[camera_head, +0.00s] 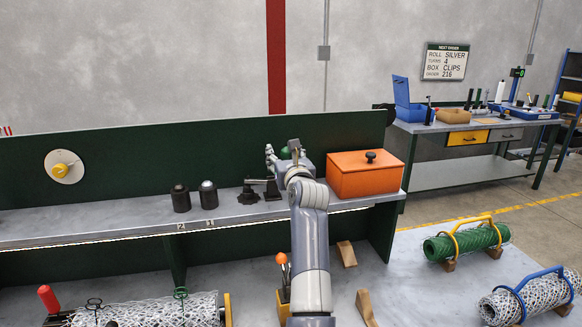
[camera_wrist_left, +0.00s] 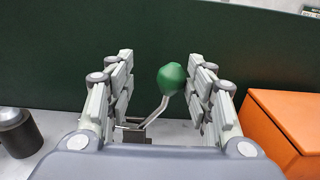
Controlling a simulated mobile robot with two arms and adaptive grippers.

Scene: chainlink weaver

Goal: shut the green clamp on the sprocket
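The green clamp shows as a dark base (camera_head: 249,194) on the long grey bench and a green knob (camera_head: 286,152) partly behind my gripper. In the left wrist view the green knob (camera_wrist_left: 171,77) stands on a bent metal lever (camera_wrist_left: 155,112), raised above the bench. My left gripper (camera_wrist_left: 160,60) is open around the knob, with the knob closer to the right finger and a wide gap on the left. The left gripper (camera_head: 284,156) also shows above the bench in the head view. I cannot make out the sprocket. My right gripper is not in view.
An orange lidded box (camera_head: 365,173) stands close to the right of my gripper. Two dark cylinders (camera_head: 209,194) stand to the left. A green back panel (camera_head: 140,157) rises behind.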

